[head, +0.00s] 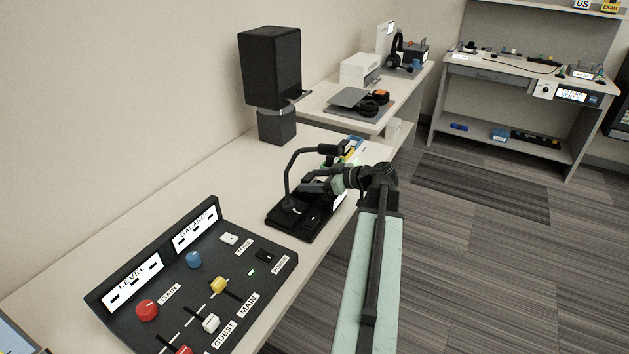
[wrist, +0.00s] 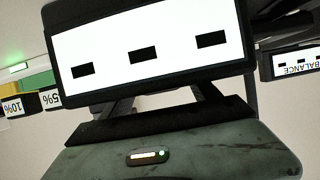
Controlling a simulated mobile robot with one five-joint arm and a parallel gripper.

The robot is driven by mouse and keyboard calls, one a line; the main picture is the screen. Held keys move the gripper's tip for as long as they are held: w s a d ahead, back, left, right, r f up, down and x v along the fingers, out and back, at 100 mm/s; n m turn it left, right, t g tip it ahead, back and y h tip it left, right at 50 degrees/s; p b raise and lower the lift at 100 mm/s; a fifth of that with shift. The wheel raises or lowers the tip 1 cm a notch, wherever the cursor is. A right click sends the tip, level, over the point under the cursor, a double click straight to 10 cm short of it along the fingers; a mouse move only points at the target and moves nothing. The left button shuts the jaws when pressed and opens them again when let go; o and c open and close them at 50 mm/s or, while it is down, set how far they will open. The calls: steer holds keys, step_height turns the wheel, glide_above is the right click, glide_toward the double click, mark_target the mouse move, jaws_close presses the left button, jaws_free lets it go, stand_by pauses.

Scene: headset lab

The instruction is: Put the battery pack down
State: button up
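My gripper (head: 322,186) is at the black stand (head: 296,228) with a curved arm on the long bench. Its fingertips are small and dark against the stand, so whether they are open or shut cannot be made out. I cannot clearly pick out the battery pack in the head view. In the wrist view a grey-green body (wrist: 100,158) with a small lit strip fills the bottom; I cannot tell if it is the pack or part of my gripper. Behind it stands a black-framed white panel (wrist: 200,62) with black dashes.
A control console (head: 226,268) with knobs and sliders lies at the near left of the bench (head: 170,185). A black speaker (head: 270,68) stands behind. Small blocks marked 10% and 5% (wrist: 48,98) show in the wrist view. The floor to the right is clear.

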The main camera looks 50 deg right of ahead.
steer(key=shift+r+p, duration=0.35)
steer(key=p+v, duration=0.4)
steer(key=v, duration=0.8)
steer(key=shift+f, duration=0.25)
